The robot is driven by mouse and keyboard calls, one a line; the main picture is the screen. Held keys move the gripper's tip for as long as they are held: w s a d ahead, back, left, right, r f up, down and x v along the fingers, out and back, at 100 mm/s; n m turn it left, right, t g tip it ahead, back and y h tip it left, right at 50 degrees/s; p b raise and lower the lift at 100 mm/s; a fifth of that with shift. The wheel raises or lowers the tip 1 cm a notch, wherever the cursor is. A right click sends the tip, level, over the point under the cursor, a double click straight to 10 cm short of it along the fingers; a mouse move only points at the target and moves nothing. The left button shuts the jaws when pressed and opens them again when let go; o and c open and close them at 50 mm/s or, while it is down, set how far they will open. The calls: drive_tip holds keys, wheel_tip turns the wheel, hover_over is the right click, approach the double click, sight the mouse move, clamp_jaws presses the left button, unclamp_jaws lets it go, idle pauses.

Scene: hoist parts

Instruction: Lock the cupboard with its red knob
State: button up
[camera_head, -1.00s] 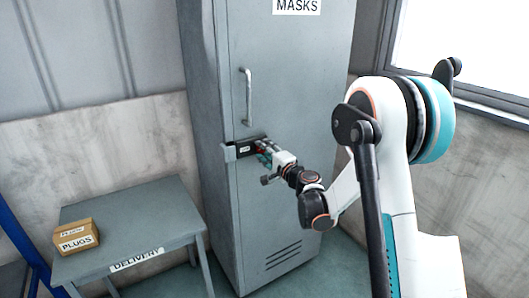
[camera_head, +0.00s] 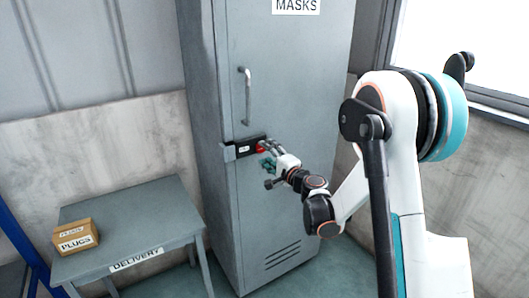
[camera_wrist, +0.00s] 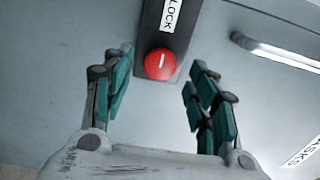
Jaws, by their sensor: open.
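The grey cupboard (camera_head: 300,90) stands upright with its door shut. A black lock plate (camera_head: 245,149) sits at the left of its front, with a grey bracket at the plate's left end. The red knob (camera_head: 261,146) is at the plate's right end. In the wrist view the round red knob (camera_wrist: 153,66) has a white line running roughly along the lock plate (camera_wrist: 151,24), which bears the word LOCK. My gripper (camera_head: 268,157) is open, just in front of the knob. In the wrist view its fingers (camera_wrist: 162,77) stand apart either side of the knob, with gaps showing.
A vertical door handle (camera_head: 247,96) is above the lock and also shows in the wrist view (camera_wrist: 275,55). A grey table (camera_head: 150,217) marked DELIVERY stands at the left with a PLUGS box (camera_head: 76,237) on it. A window (camera_head: 505,40) is at the right.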

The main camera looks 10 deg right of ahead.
drive_tip(key=v, duration=0.9)
drive_tip(key=shift+s, duration=0.15)
drive_tip(key=shift+r, duration=0.1)
drive_tip(key=s+a+r+n+g, duration=0.3)
drive_tip(key=s+a+n, duration=0.1)
drive_tip(key=s, duration=0.3)
drive_tip(key=s+a+r+n+g, duration=0.2)
drive_tip(key=s+a+n+g, duration=0.1)
drive_tip(key=s+a+n, duration=0.25)
drive_tip(key=s+d+f+n+g+h, duration=0.1)
drive_tip(key=s+d+n+g+h, duration=0.1)
drive_tip(key=s, duration=0.9)
drive_tip(key=s+d+f+n+g+h, duration=0.1)
drive_tip(key=s+d+n+g+h, duration=0.1)
drive_tip(key=s, duration=0.9)
drive_tip(key=shift+s+d+f+n+h, duration=0.35)
drive_tip(key=shift+d+n+h, duration=0.2)
drive_tip(key=shift+d+h, duration=0.3)
